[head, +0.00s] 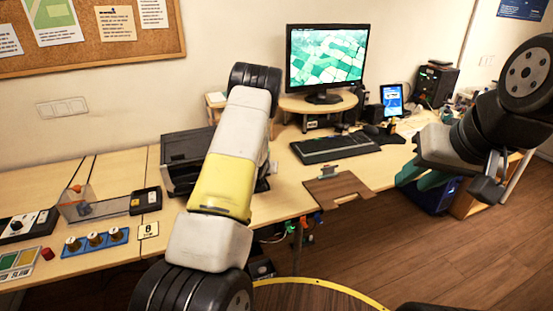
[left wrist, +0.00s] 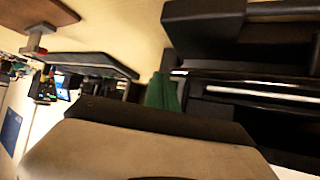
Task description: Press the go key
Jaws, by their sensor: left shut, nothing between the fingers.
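At the left end of the desk is a pale panel (head: 17,262) with a yellow and a green field, and a small red button (head: 47,254) stands beside it. A black and white control box (head: 20,226) lies behind them. The lettering is too small to tell which key is the go key. My left arm rises through the middle of the head view, and its gripper is hidden there. In the left wrist view a green finger of my left gripper (left wrist: 162,92) shows, shut and empty. My right gripper (head: 412,175) hangs at the right, its green fingers seen side-on.
A blue strip with several knobs (head: 95,241), a clear box (head: 75,203) and a small black device (head: 145,200) stand on the left desk. A black printer-like box (head: 185,160) is left of my left arm. A keyboard (head: 335,148) and monitor (head: 326,58) stand beyond it.

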